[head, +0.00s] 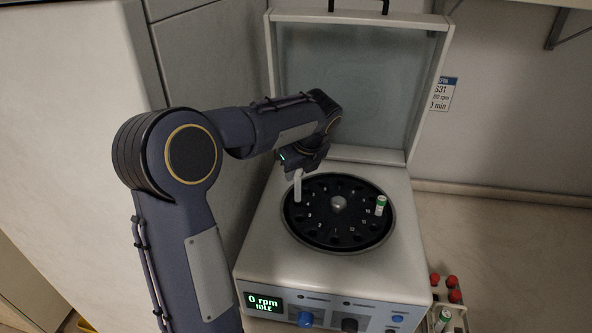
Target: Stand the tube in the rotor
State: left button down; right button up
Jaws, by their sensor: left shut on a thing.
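My left gripper (298,186) reaches in over the left edge of the black rotor (339,236), pointing down with its pale fingertips at the numbered holes there. It is shut on the tube, which is mostly hidden by the fingers, so I cannot tell how far it is in a hole. The rotor lies in the open centrifuge (265,235), with a silver hub in its middle. A green-capped white tube (381,206) stands in a hole on the rotor's right side. My right gripper is not in view.
The centrifuge lid (350,80) stands open behind the rotor. The front display (263,302) reads 0 rpm, IDLE. A rack (460,312) with several red-capped tubes and a green-capped one stands at the lower right.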

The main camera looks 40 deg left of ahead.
aim_at(296, 191)
pick_arm(q)
jog(key=shift+f, duration=0.15)
dwell(0.4)
jog(key=shift+f+b, duration=1.05)
jog(key=shift+f, duration=0.9)
jog(key=shift+f, duration=0.15)
jog(key=shift+f+b, duration=0.55)
jog(key=shift+f, duration=0.35)
jog(key=shift+f, duration=0.15)
jog(key=c, duration=1.2)
grip_release()
